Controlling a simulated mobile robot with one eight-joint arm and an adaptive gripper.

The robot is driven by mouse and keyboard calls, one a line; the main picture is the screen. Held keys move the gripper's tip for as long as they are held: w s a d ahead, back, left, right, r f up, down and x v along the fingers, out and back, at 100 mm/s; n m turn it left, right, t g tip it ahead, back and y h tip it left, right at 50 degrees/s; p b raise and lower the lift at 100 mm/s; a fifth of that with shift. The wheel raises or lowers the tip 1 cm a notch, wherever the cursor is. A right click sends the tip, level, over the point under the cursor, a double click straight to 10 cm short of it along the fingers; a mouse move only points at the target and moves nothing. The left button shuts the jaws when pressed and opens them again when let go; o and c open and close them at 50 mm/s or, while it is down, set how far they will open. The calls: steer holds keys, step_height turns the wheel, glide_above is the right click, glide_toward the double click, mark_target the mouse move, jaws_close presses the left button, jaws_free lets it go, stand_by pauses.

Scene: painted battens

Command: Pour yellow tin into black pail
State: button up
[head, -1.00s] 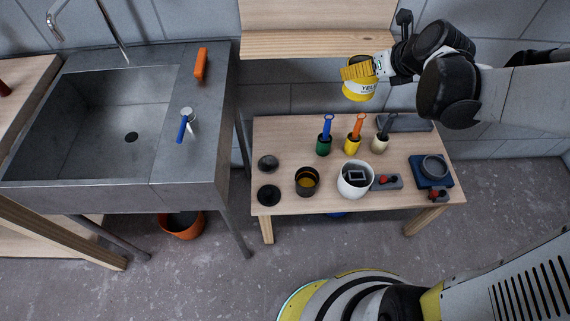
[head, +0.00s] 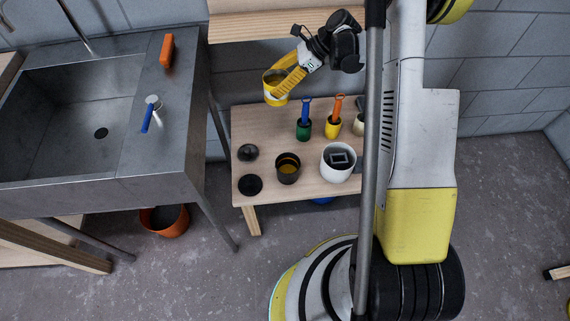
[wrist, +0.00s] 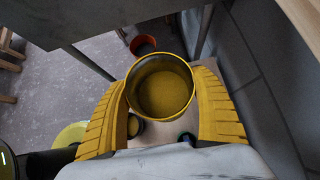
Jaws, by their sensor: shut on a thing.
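The yellow tin (head: 273,97) is held upright in the air above the back left of the low wooden table. My gripper (head: 280,86) is shut on it, with a yellow finger on each side. In the wrist view the tin (wrist: 160,92) is seen from above with yellow-brown contents inside. The black pail (head: 288,173) stands on the table, below and nearer the front than the tin. Something amber shows inside the pail. In the wrist view the pail (wrist: 134,127) is partly hidden behind the left finger and the tin.
A white pot (head: 337,164) stands right of the pail, and two dark discs (head: 249,185) lie left. Green (head: 303,131) and yellow (head: 332,127) cups with handled tools stand behind. A shelf (head: 240,27) is above. A sink (head: 100,120) is left. My arm hides the table's right part.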

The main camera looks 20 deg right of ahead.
steer(key=s+d+f+n+g+b, duration=0.1)
steer(key=d+f+n+g, duration=0.1)
steer(key=f, duration=0.5)
steer(key=s+d+f+n+g+b, duration=0.1)
steer(key=s+d+f+n+g, duration=0.1)
steer(key=f, duration=0.5)
steer(key=n+g, duration=0.1)
steer(key=n, duration=0.1)
steer(key=shift+f+n, duration=0.3)
steer(key=shift+n, duration=0.1)
steer(key=shift+d, duration=0.2)
